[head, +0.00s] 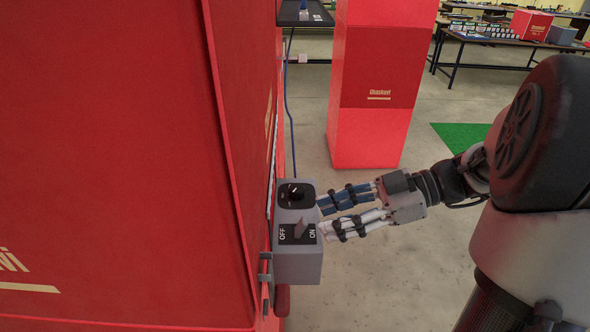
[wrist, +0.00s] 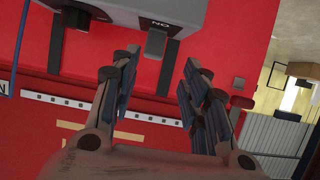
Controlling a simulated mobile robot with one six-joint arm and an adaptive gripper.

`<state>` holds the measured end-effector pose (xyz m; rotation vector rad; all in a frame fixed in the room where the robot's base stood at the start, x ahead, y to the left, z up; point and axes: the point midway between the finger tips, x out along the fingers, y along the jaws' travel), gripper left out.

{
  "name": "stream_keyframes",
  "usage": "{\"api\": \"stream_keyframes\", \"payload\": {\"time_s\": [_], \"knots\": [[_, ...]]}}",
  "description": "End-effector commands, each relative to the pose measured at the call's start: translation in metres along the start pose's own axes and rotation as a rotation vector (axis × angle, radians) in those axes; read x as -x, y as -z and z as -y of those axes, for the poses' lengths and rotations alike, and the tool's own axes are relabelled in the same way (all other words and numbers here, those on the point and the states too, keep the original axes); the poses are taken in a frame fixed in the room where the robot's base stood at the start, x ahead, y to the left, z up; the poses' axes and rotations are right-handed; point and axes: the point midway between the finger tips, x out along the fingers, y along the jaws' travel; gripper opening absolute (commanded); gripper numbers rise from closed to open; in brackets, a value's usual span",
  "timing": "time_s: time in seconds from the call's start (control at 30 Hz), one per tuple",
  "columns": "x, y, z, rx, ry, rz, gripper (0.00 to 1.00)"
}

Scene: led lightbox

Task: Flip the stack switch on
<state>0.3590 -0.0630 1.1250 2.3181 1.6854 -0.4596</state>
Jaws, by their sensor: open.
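The stack switch is a grey box (head: 297,265) on the side of a large red stack in the head view. Its grey lever (head: 299,229) stands on a black plate marked OFF on the left and ON on the right. I cannot tell for sure which way it is set. My gripper (head: 322,218) is open and empty, its fingertips close to the box's right side. In the wrist view my gripper (wrist: 157,68) has its fingers spread. The lever (wrist: 155,44) shows just beyond and between the fingertips, beside the ON label. Contact is not visible.
A black round dial (head: 294,194) sits behind the lever on the same box. The red stack wall (head: 130,150) fills the left. A second red column (head: 370,125) stands further back, with a blue cable (head: 289,110) left of it. Grey floor (head: 400,270) is open to the right.

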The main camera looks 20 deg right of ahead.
Motion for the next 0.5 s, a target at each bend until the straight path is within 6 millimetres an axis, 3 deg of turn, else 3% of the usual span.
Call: {"api": "stream_keyframes", "payload": {"time_s": [0.2, 0.5], "knots": [[0.043, 0.0, 0.002, 0.001, -0.002, 0.0, 0.42], [0.062, 0.001, 0.004, 0.002, 0.001, 0.0, 0.42]]}}
